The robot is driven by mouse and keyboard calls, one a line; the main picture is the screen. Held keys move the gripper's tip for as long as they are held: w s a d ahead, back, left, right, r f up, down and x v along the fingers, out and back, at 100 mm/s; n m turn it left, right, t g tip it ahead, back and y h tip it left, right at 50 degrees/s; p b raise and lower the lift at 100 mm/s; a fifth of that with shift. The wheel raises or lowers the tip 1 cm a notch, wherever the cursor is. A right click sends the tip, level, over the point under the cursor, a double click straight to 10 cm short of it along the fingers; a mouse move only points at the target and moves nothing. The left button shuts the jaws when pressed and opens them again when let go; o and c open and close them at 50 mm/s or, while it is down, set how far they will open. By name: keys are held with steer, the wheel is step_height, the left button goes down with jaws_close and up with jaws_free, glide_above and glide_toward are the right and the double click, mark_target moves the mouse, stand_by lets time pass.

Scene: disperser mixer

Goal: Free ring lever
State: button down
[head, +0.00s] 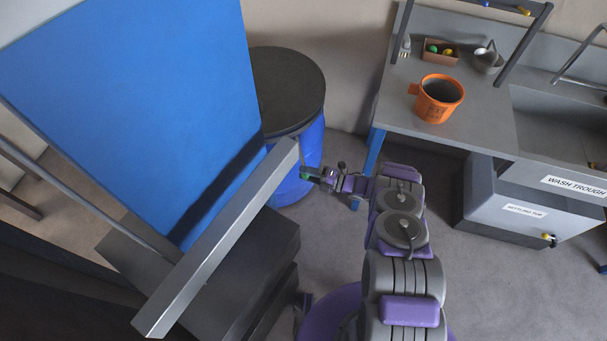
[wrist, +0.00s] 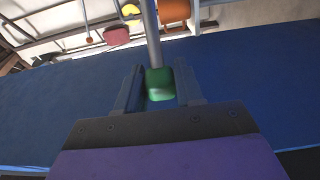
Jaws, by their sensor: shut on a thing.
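A lever with a grey rod (wrist: 152,35) and a green knob (wrist: 160,85) shows in the wrist view. My gripper (wrist: 158,72) has one finger on each side of the knob and is shut on it. In the head view my gripper (head: 314,177) is at the end of the purple and grey arm, beside the end of a long grey beam (head: 215,240). The green knob (head: 304,176) shows there as a small patch at the fingertips. The lever's mount and any ring cannot be made out.
A large blue panel (head: 140,100) stands behind the beam. A blue drum (head: 310,150) with a dark lid (head: 287,88) stands behind my gripper. At right are a bench with an orange mug (head: 437,100) and a grey settling tub (head: 500,205). Floor between is clear.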

steer(key=shift+s+f, duration=0.15)
steer(key=shift+f, duration=0.1)
steer(key=c, duration=0.9)
jaws_free()
steer(key=shift+c, duration=0.2)
steer(key=shift+o, duration=0.7)
steer(key=shift+r, duration=0.1)
steer(key=b+v, duration=0.1)
steer(key=v, duration=1.6)
steer(key=shift+d, duration=0.2)
